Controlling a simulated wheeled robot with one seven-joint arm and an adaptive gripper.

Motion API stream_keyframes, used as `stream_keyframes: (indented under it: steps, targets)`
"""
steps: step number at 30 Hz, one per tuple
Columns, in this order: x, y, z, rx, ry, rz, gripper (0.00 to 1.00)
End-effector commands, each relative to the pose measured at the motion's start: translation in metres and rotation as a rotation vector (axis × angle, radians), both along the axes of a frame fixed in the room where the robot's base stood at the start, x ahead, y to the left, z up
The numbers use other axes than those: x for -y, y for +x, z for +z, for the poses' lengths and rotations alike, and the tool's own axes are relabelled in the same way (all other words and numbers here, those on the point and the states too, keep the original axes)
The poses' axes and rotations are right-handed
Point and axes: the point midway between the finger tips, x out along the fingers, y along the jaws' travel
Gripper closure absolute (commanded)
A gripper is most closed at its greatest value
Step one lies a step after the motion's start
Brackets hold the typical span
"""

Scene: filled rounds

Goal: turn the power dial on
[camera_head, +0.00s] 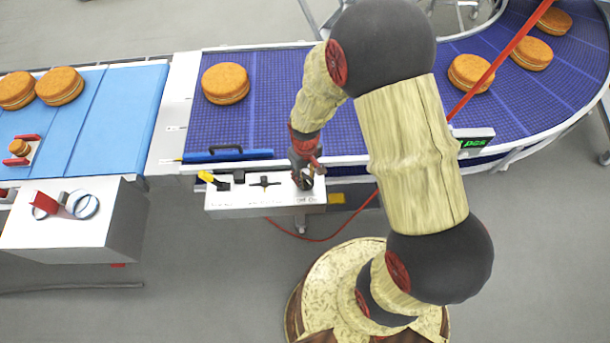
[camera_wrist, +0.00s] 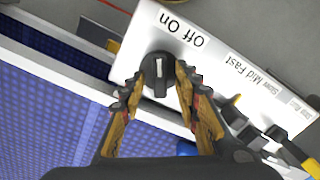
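The power dial (camera_wrist: 158,73) is a round black knob with a white mark, beside the printed words "Off On" on a white control box (camera_head: 264,198). In the wrist view its raised bar stands nearly upright in the picture. I cannot tell which word it points to. My gripper (camera_wrist: 159,78) has one finger on each side of the knob, with the tips close against its sides. In the head view my gripper (camera_head: 306,177) is over the right end of the box and partly covers the dial.
On the same box are a slider marked Slow, Mid, Fast (camera_head: 264,182) and a yellow-handled switch (camera_head: 210,180). A blue bar with a black handle (camera_head: 228,155) lies along the purple conveyor (camera_head: 276,85) behind. Filled rounds (camera_head: 225,83) sit on the belts.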

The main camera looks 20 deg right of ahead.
Motion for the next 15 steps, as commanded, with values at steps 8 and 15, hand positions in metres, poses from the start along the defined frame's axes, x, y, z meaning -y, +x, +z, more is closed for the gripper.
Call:
stream_keyframes:
  steps: [8, 15]
  targets:
    - [0.0, 0.002, 0.038, 0.006, 0.0, 0.0, 0.68]
    - [0.0, 0.002, 0.086, 0.005, 0.0, 0.0, 0.68]
